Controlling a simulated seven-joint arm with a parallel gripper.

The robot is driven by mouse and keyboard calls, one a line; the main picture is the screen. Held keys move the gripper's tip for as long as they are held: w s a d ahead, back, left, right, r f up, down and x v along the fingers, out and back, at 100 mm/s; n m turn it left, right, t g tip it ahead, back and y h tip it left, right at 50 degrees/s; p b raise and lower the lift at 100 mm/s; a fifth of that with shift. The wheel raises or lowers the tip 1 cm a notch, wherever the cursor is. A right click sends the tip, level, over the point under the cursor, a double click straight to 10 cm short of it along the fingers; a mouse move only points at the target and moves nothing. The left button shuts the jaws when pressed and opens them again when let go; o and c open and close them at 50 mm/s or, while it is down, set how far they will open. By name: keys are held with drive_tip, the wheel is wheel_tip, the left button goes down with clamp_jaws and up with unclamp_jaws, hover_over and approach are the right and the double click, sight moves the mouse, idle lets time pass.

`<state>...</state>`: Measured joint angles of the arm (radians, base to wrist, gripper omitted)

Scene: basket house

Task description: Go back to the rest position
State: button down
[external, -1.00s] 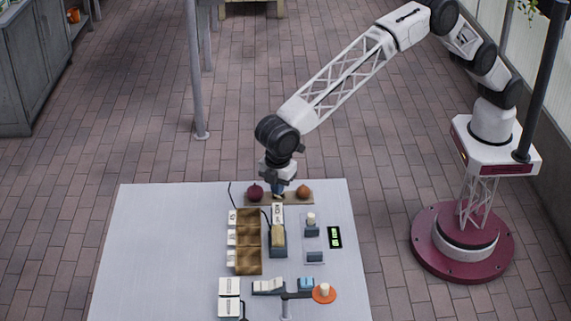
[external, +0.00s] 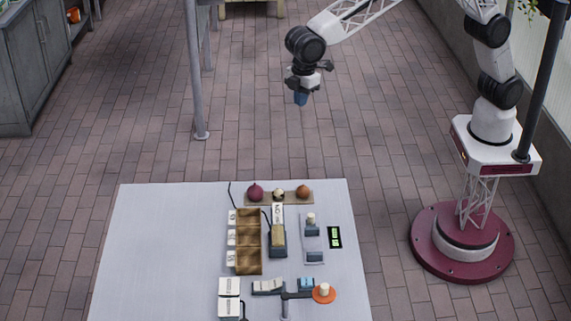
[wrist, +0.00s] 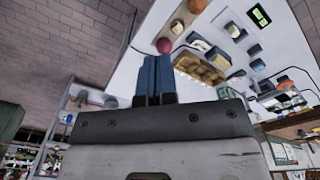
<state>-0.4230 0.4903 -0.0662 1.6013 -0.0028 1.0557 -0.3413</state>
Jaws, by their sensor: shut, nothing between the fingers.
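My gripper (external: 300,98) is raised in the air above and beyond the far edge of the table in the external view. In the wrist view its blue fingers (wrist: 154,78) are together with nothing between them. The table (external: 160,250) lies below and in front of it, well apart from the fingers. A wooden board (external: 265,201) at the table's far edge bears a dark red round item (external: 255,192), a pale one (external: 279,194) and an orange-brown one (external: 303,192).
Brown bins (external: 248,240) stand mid-table beside a grey device with a pale top (external: 278,238). A green display (external: 335,237) and an orange disc (external: 324,294) are at the right. A grey pole (external: 195,80) rises from the floor, left of my gripper. The air around the gripper looks clear.

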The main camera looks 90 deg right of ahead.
drive_tip(key=s+d+r+m, duration=0.1)
drive_tip(key=s+d+r, duration=0.3)
drive_tip(key=s+d, duration=0.4)
drive_tip(key=s+d+r+m+t, duration=0.1)
drive_tip(key=s+d+r+m, duration=0.15)
drive_tip(key=s+d, duration=0.6)
drive_tip(key=s+d+r+m, duration=0.1)
drive_tip(key=s+d+r, duration=0.4)
drive_tip(key=s+d, duration=0.3)
drive_tip(key=s+d+f+m, duration=0.1)
drive_tip(key=s+d, duration=0.3)
drive_tip(key=s, duration=0.6)
drive_tip(key=s+d+f+m, duration=0.2)
drive_tip(key=s+d+f, duration=0.2)
drive_tip(key=s, duration=0.7)
drive_tip(key=s+d+f+m+t, duration=0.1)
drive_tip(key=s+d+f, duration=0.2)
drive_tip(key=s+d, duration=0.3)
drive_tip(key=shift+s+d, duration=0.15)
drive_tip(key=shift+s, duration=2)
drive_tip(key=shift+m, duration=0.25)
